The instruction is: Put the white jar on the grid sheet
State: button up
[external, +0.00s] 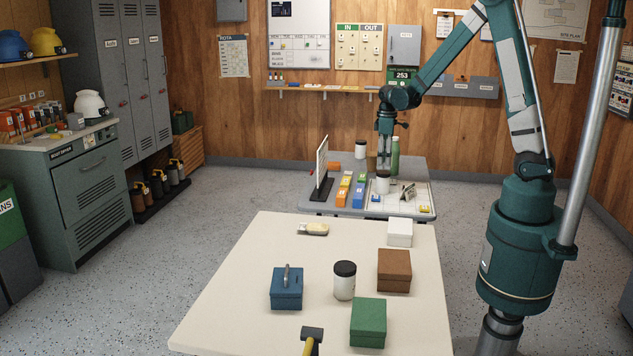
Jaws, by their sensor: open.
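A white jar (383,185) with a dark top stands on the far table, at the back left part of the grid sheet (405,207); its base appears to be on the sheet. My gripper (384,167) is open and points down just above this jar. Whether the fingers touch it is too small to tell. A second white jar (361,150) with a dark lid stands farther back on that table. A larger white jar (344,286) with a black lid stands on the near table.
Around the sheet are a green bottle (395,156), a small dark stand (408,192), coloured blocks (344,190) and an upright board (322,168). The near cream table (240,290) holds several boxes, a brush and a hammer.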

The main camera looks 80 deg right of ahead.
jog(key=shift+a+r, duration=0.1)
dwell(0.3)
jog(key=a+r+t+h, duration=0.1)
jog(key=a+r+t, duration=0.1)
jog(key=a+r, duration=0.75)
jog(key=a+r+t, duration=0.1)
jog(key=a+r, duration=0.5)
jog(key=a, duration=0.7)
jog(key=s+a+r+t, duration=0.1)
jog(key=s+a+r, duration=0.1)
jog(key=a, duration=0.4)
jog(key=s+a+r+t, duration=0.1)
jog(key=s+a+r, duration=0.1)
jog(key=s+a, duration=0.2)
jog(key=s+a+r+t+y, duration=0.1)
jog(key=s+a, duration=0.3)
jog(key=a, duration=0.5)
jog(key=shift+a+r+t, duration=0.15)
jog(key=shift+r+t, duration=0.35)
jog(key=shift+t, duration=0.1)
